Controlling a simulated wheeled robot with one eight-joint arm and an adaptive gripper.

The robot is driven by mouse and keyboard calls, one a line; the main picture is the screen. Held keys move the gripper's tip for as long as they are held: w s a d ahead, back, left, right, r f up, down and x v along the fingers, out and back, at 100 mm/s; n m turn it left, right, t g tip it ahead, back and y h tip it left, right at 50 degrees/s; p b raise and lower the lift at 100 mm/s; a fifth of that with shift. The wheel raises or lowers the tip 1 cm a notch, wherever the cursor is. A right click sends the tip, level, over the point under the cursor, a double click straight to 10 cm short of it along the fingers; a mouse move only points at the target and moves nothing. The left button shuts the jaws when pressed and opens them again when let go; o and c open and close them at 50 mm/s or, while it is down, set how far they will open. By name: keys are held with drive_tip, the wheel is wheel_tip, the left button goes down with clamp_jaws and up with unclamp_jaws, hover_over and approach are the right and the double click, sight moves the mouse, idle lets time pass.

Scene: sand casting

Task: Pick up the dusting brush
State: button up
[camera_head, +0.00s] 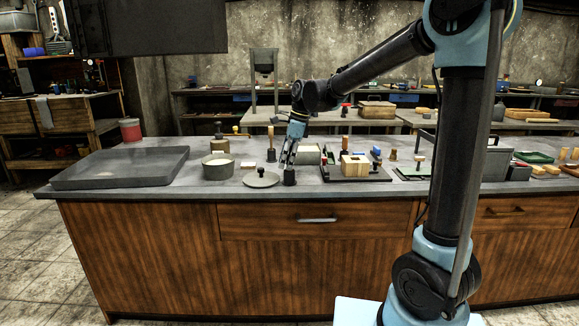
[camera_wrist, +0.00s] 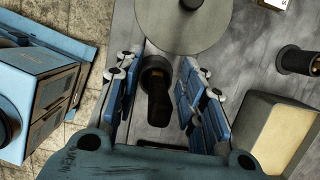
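A dark upright object with a round flared part (camera_wrist: 157,82) stands between my fingers in the wrist view; it looks like the dusting brush, though its bristles cannot be made out. In the head view it is a small black shape (camera_head: 289,177) near the worktable's front edge. My gripper (camera_head: 287,160) points down just above and around it. In the wrist view my gripper (camera_wrist: 160,95) is open, with blue finger pads on both sides and a visible gap at the right. Contact on the left is unclear.
A round grey lid (camera_head: 261,180) lies left of the gripper, beside a pot (camera_head: 217,167). A grey box (camera_wrist: 275,135) and another dark upright tool (camera_wrist: 296,60) are close by.

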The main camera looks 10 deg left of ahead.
drive_tip(key=shift+a+f, duration=0.15)
drive_tip(key=shift+f, duration=0.2)
clamp_jaws()
drive_tip(key=shift+r, duration=0.15)
wheel_tip(320, 180, up, 10)
idle(0.5)
